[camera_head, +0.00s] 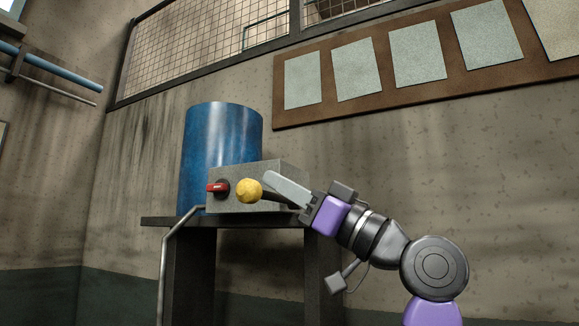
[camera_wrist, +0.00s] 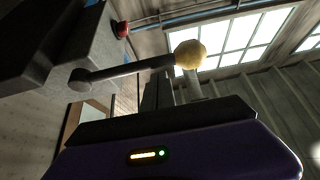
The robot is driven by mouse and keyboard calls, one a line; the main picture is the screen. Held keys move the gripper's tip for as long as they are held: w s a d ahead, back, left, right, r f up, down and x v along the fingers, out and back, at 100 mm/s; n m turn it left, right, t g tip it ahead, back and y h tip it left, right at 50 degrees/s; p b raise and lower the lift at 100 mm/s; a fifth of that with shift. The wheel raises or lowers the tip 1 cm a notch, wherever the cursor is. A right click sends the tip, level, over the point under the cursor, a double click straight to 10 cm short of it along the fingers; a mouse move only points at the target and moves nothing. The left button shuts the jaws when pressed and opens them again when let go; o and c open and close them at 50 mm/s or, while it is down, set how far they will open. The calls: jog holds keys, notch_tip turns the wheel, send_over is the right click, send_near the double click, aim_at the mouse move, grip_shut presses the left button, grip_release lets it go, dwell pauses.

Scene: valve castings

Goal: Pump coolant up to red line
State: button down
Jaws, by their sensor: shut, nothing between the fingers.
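A pump lever with a yellow ball knob (camera_head: 249,190) juts from the front of a grey box (camera_head: 245,201). In the wrist view the knob (camera_wrist: 190,53) ends a grey rod (camera_wrist: 130,70) that runs left to a round pivot. My gripper (camera_head: 270,180) is shut and empty, with its fingertips close by the knob on its right. I cannot tell whether they touch the knob or the rod. A blue drum (camera_head: 215,135) stands behind the box. I cannot make out a red line or a coolant level in either view.
A red rotary switch (camera_head: 217,187) is on the box left of the knob, and also shows in the wrist view (camera_wrist: 121,29). The box and drum stand on a dark stand (camera_head: 185,222) with a bent pipe (camera_head: 165,250) at its left. A wall board (camera_head: 330,122) hangs above.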

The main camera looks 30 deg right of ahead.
jog(key=shift+f, duration=0.4)
jog(key=shift+f, duration=0.1)
notch_tip(320, 180, down, 7)
jog(key=w+d+n+g+y+b, duration=0.1)
jog(key=n+b, duration=0.3)
jog(key=b, duration=0.5)
jog(key=shift+r+n+g+y, duration=0.2)
jog(key=shift+n+g+y, duration=0.2)
jog(key=shift+g+y, duration=0.25)
jog(key=shift+w+d+f+b, duration=0.1)
jog(key=shift+f+b, duration=0.05)
jog(key=shift+b, duration=0.15)
